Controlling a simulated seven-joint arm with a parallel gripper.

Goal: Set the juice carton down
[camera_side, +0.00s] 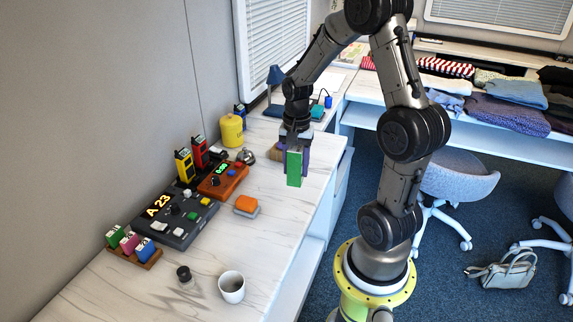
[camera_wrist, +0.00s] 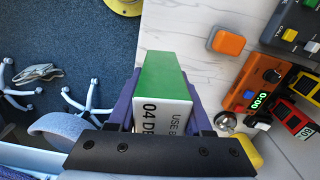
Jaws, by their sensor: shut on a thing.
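The juice carton (camera_side: 294,168) is a green box with a white printed end. It stands about upright near the right edge of the marble-patterned counter (camera_side: 270,231). My gripper (camera_side: 295,148) points down and is shut on the carton's upper part. In the wrist view the carton (camera_wrist: 162,84) sits between the purple fingers (camera_wrist: 165,110), and its white end shows printed text. I cannot tell whether the carton's base touches the counter.
Left of the carton are a metal bell (camera_side: 246,156), an orange timer box (camera_side: 223,180) and an orange-topped block (camera_side: 246,205). A yellow canister (camera_side: 231,130) stands behind. A white cup (camera_side: 232,287) is at the front. Bare counter lies between carton and cup.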

